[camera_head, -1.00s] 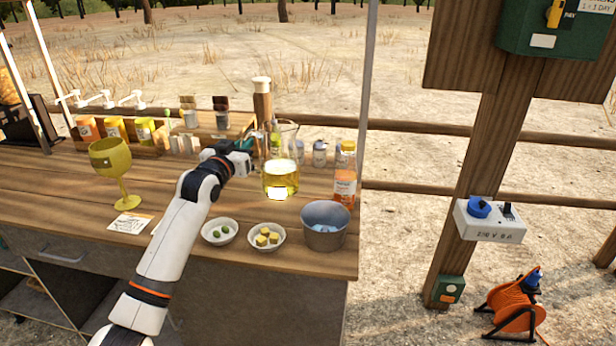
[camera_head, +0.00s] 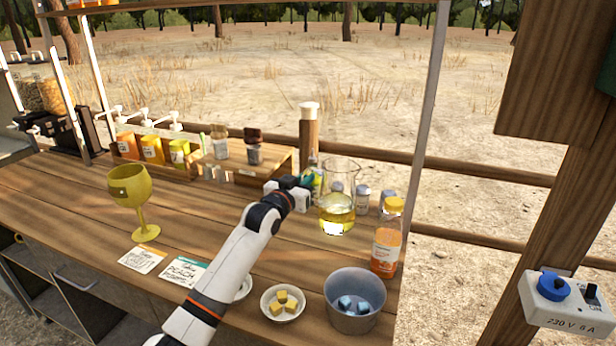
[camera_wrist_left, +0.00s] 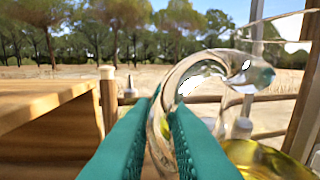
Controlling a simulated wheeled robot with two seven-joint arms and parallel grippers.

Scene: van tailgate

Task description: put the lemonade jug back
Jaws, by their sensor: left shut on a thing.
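The lemonade jug (camera_head: 337,217) is clear glass with yellow liquid in its lower part. It is upright over the back right of the wooden counter; I cannot tell whether its base touches the wood. My left gripper (camera_head: 308,193) is at the jug's left side, shut on its handle. In the left wrist view the curved glass handle (camera_wrist_left: 160,125) runs between the teal fingers (camera_wrist_left: 158,140), and yellow liquid (camera_wrist_left: 255,155) shows at lower right. My right gripper is out of view.
An orange-labelled bottle (camera_head: 387,240), a metal bucket (camera_head: 355,318) and a bowl of yellow cubes (camera_head: 283,314) stand at front right. A yellow goblet (camera_head: 130,190) stands left. The counter's middle is clear.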

